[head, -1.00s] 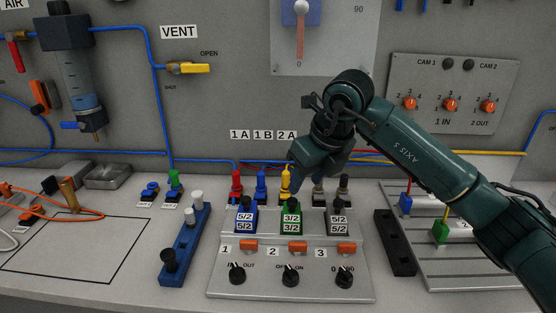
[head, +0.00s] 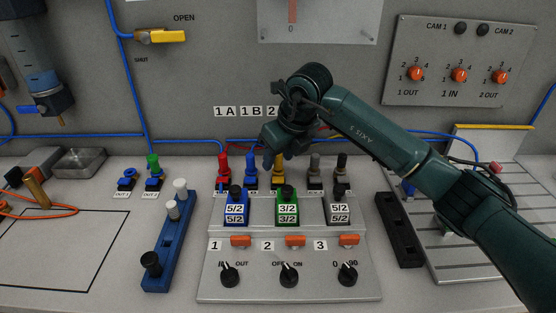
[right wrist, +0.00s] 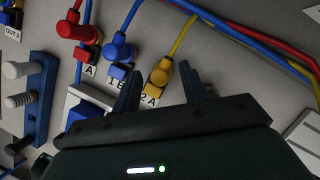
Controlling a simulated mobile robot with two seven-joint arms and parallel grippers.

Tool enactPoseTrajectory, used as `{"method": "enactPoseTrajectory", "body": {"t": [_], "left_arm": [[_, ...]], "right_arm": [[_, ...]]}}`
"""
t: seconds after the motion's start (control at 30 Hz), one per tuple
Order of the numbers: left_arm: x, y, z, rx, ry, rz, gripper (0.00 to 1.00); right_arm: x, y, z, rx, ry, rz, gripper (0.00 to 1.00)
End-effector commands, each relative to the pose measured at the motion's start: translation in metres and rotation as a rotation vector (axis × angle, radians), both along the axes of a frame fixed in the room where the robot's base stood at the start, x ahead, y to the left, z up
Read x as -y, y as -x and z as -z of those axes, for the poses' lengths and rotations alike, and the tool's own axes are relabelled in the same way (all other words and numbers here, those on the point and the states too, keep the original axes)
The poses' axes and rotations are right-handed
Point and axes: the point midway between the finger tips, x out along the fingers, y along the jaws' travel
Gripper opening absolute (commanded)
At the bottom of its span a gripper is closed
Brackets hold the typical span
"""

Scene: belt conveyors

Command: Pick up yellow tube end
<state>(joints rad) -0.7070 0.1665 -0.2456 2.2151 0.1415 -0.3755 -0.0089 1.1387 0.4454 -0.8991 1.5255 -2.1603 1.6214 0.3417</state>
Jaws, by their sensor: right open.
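The yellow tube end (head: 279,170) stands on the socket labelled 2A, behind the valve console, partly covered by my right gripper in the head view. In the right wrist view the yellow tube end (right wrist: 160,75) shows whole, with a yellow tube running up from it. My right gripper (head: 273,159) is just above and around its top. In the right wrist view the open, empty fingers of my right gripper (right wrist: 161,70) appear on either side of it. I cannot tell how deep they reach. My left gripper is out of view.
A blue tube end (head: 250,169) stands close on the left, then a red one (head: 223,168). A grey one (head: 314,168) and a black one (head: 340,167) stand on the right. The valve console (head: 320,285) is in front, the grey wall panel behind.

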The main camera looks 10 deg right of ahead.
Motion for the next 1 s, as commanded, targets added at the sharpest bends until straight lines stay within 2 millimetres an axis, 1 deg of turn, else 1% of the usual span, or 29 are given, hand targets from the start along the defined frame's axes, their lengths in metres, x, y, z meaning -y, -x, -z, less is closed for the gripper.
{"method": "enactPoseTrajectory", "body": {"t": [0.23,0.27,0.77,1.0], "left_arm": [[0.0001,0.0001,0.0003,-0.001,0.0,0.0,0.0],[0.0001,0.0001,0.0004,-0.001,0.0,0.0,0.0],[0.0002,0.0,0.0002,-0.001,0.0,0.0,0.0],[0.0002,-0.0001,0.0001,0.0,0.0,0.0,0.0]], "right_arm": [[-0.0002,-0.0011,0.0024,0.001,0.0,0.0,0.43],[-0.0002,-0.0011,0.0024,0.001,0.0,0.0,0.41],[-0.0002,-0.001,0.002,0.001,0.0,0.0,0.01],[-0.0002,-0.001,0.0018,0.001,-0.001,0.001,0.0]]}}
